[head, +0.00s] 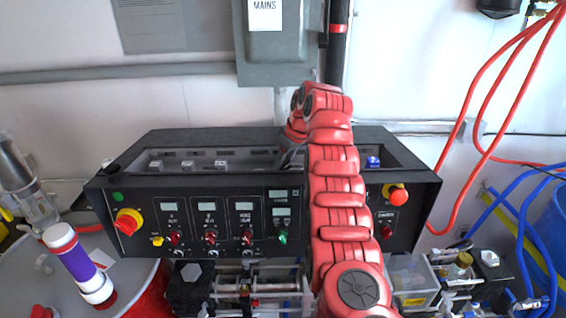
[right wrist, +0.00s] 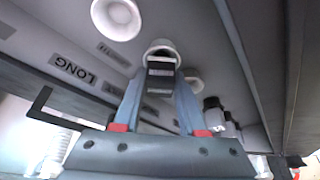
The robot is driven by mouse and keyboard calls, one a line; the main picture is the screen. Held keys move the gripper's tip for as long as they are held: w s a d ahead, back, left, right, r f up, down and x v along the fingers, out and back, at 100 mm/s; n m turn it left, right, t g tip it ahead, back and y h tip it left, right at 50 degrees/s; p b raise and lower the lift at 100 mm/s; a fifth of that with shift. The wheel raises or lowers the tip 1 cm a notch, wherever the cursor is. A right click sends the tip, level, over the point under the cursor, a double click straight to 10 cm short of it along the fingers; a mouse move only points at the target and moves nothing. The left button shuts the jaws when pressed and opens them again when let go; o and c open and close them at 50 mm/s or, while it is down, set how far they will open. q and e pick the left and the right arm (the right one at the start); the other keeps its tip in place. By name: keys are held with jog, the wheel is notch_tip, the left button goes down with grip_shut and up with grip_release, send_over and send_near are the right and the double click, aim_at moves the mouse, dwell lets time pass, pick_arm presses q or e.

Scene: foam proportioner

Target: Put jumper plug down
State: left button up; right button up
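My right arm reaches up and over the front of the black control console, and my right gripper (head: 291,156) is down in the console's open top trough, mostly hidden behind the arm. In the right wrist view, the two blue-grey fingers of the right gripper (right wrist: 161,76) close in on both sides of a dark ribbed block, which I take for the jumper plug (right wrist: 160,68). A pale ring shows at its far end. Whether it touches the panel behind cannot be told. The plug cannot be made out in the head view. My left gripper is not in view.
The console (head: 140,200) has a raised rim around its trough, with several small pale pieces inside and a blue one (head: 373,161) at right. The panel marked LONG (right wrist: 72,68) has pale round fittings (right wrist: 118,18). A purple-white cylinder (head: 78,262) stands left on a drum.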

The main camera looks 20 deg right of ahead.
jog(key=o, duration=0.4)
jog(key=shift+s+r, duration=0.1)
jog(key=shift+r, duration=0.15)
jog(key=b+v, duration=0.2)
jog(key=v, duration=0.3)
jog(key=shift+s+d+b, duration=0.1)
jog(key=shift+b, duration=0.25)
jog(key=p+v, duration=0.4)
jog(key=v, duration=0.2)
jog(key=shift+s+r, duration=0.1)
jog(key=shift+r, duration=0.25)
